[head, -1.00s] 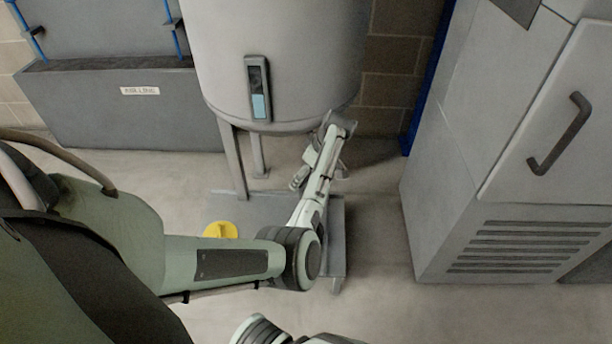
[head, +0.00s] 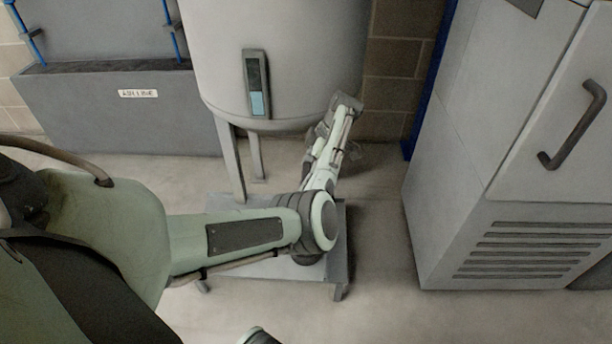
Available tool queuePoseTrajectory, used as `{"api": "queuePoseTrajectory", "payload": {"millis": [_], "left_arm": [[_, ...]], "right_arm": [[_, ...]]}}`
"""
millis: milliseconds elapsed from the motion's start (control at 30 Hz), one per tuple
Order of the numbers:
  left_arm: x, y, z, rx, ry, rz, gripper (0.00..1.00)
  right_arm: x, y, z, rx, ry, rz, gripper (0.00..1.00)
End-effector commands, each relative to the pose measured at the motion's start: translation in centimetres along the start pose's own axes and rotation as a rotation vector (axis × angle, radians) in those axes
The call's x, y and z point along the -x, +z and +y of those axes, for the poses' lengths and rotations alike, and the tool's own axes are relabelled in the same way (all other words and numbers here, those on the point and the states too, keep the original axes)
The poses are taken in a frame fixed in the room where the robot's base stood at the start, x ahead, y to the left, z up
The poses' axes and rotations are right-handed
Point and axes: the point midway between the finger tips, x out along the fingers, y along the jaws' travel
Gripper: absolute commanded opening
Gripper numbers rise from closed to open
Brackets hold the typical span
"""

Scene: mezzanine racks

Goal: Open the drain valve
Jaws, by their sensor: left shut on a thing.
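A large grey tank (head: 300,60) stands on legs in the upper middle, with a level gauge (head: 257,84) on its front. My left arm reaches from the left across the low stand beneath the tank. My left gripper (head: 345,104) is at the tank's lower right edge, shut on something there. The drain valve itself cannot be made out; the gripper and wrist cover that spot, so what part is held is hard to see. My right gripper is out of view.
A grey cabinet (head: 455,130) with a handle and vents stands at the right. A dark grey labelled bin (head: 110,115) is at the left. A low grey stand (head: 338,262) lies under my arm. Clear floor lies between stand and cabinet.

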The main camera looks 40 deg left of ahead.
Motion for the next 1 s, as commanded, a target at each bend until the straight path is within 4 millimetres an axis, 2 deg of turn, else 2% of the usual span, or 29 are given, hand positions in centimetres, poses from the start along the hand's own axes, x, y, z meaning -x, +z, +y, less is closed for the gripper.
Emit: {"api": "queuePoseTrajectory", "payload": {"millis": [400, 433, 600, 1000], "left_arm": [[-0.04, 0.05, -0.1, 0.009, -0.007, -0.002, 0.47], [-0.05, 0.05, -0.1, 0.009, -0.007, -0.002, 0.77], [-0.03, 0.03, -0.08, 0.008, -0.005, -0.001, 0.97], [0.48, 0.02, 0.03, 0.008, -0.002, -0.001, 0.97]], "right_arm": [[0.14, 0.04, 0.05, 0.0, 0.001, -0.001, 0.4], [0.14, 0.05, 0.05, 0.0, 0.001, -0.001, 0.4], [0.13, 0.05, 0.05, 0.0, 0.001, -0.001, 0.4], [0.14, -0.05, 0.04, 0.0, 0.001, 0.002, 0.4]]}}
